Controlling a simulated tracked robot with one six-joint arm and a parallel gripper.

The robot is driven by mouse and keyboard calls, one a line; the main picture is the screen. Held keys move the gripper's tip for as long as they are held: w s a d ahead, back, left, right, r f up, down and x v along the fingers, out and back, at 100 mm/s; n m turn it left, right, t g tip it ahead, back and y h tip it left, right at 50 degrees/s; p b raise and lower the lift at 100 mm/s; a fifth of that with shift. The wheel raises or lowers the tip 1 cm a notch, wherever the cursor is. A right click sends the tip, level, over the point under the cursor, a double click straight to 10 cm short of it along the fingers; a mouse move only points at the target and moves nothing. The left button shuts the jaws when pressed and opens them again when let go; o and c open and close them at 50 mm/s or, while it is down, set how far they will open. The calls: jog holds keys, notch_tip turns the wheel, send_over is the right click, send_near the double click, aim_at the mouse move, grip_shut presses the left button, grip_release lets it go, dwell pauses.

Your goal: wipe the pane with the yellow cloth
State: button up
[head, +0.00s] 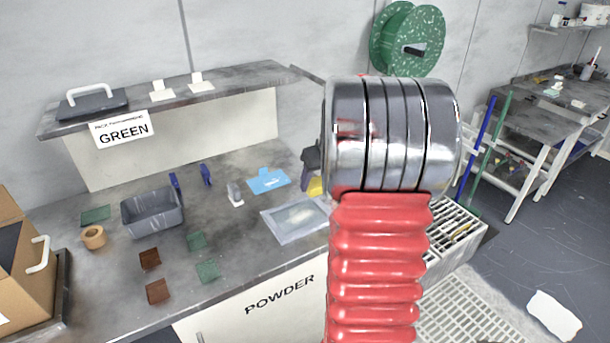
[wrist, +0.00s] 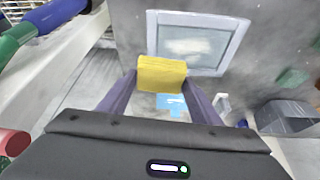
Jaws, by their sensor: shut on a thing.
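The yellow cloth (wrist: 161,74) is a folded block held between the two fingers of my gripper (wrist: 162,88) in the wrist view. In the head view a small part of the cloth (head: 316,186) shows beside my arm, with part of my gripper (head: 311,165); the arm hides the rest. The pane (head: 297,218) lies flat on the grey bench, framed in light grey, with a whitish smear in its middle. In the wrist view the pane (wrist: 197,42) is just beyond the cloth. Cloth and pane look apart.
A blue flat piece (head: 268,180) and a small grey-and-white item (head: 235,194) lie left of the pane. A grey bin (head: 153,212), a tan ring (head: 94,237) and several green and brown squares are farther left. A raised shelf (head: 180,100) runs along the back.

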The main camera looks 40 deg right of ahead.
jog(key=shift+w+a, duration=0.1)
jog(key=shift+w, duration=0.15)
